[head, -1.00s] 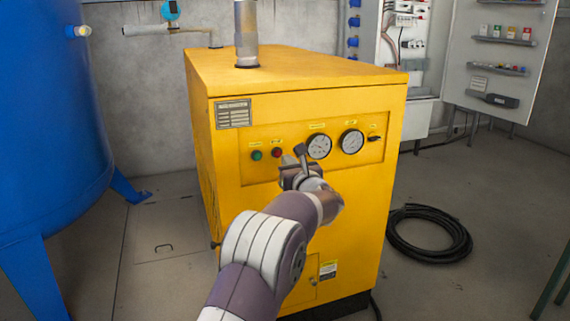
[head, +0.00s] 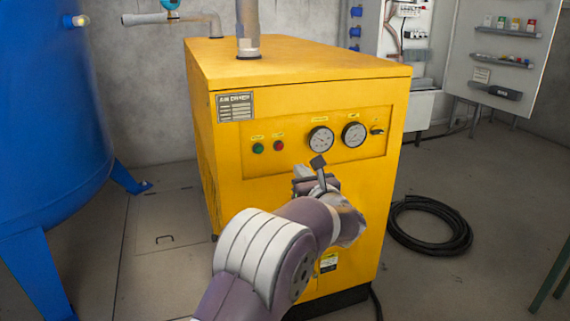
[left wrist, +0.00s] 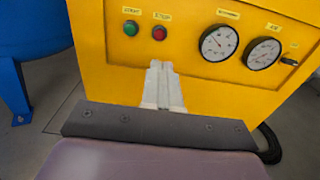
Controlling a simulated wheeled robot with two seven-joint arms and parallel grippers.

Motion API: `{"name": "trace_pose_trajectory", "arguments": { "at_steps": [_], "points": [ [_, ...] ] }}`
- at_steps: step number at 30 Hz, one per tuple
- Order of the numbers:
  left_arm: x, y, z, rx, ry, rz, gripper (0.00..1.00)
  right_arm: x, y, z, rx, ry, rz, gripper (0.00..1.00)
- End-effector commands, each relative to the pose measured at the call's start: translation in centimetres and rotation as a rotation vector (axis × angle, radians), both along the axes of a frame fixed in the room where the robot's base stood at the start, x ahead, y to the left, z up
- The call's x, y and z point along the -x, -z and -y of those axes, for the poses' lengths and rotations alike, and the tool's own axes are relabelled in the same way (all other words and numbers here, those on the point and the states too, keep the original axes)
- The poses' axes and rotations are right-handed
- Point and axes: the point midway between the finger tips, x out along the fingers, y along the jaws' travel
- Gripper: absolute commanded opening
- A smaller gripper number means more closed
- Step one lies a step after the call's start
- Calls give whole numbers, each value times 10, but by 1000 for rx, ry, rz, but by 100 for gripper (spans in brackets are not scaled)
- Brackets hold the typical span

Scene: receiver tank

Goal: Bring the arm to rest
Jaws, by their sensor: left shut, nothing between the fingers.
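My left arm reaches up from the bottom of the head view. Its gripper (head: 304,177) is in front of the yellow air dryer (head: 290,215), just below the dryer's control panel. In the left wrist view the gripper's fingers (left wrist: 162,75) are together with nothing between them, under the green button (left wrist: 131,28) and the red button (left wrist: 160,33). Two gauges sit to the right of the buttons, the left gauge (head: 321,139) and the right gauge (head: 354,134). Whether the fingertips touch the panel cannot be told. My right gripper is not in view.
A blue tank (head: 50,130) on legs stands at the left. A coiled black hose (head: 430,225) lies on the floor at the right. An open electrical cabinet (head: 405,60) stands behind. A vertical pipe (head: 247,28) rises from the dryer's top.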

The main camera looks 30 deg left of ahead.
Motion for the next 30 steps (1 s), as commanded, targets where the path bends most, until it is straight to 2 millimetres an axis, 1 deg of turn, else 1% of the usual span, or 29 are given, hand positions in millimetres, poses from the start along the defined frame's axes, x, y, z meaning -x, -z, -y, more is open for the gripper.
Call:
{"name": "trace_pose_trajectory", "arguments": {
  "at_steps": [8,11,12,13,14,15,16,17,18,20,21,23,24,25,26,27,29,30],
  "points": [
    [0,0,0,-2,0,-2,0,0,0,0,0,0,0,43],
    [-3,3,2,-58,16,-86,0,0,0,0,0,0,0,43],
    [-8,7,8,-118,59,-178,0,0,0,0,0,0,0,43],
    [-14,15,15,-188,114,-281,0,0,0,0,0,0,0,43],
    [-20,28,26,-283,191,-410,0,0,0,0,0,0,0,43],
    [-24,50,44,-444,325,-606,0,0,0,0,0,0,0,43],
    [-23,67,60,-591,444,-759,0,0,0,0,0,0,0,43],
    [-18,86,77,-754,577,-908,0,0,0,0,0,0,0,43],
    [-3,112,100,-990,766,-1086,0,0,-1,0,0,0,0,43],
    [33,148,130,-1352,1059,-1286,0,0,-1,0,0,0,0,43],
    [61,169,143,-1570,1239,-1364,0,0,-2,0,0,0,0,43],
    [104,192,156,-1848,1479,-1416,0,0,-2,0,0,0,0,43],
    [132,203,161,-2004,1622,-1418,0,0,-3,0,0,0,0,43],
    [153,211,163,-2111,1726,-1407,0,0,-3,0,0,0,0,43],
    [173,216,164,2155,-1777,1355,0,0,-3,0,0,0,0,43],
    [199,222,164,2080,-1739,1209,0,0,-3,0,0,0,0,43],
    [237,229,162,1972,-1692,1021,0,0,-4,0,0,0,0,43],
    [261,231,159,1907,-1666,918,0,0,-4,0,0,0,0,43]
  ]
}}
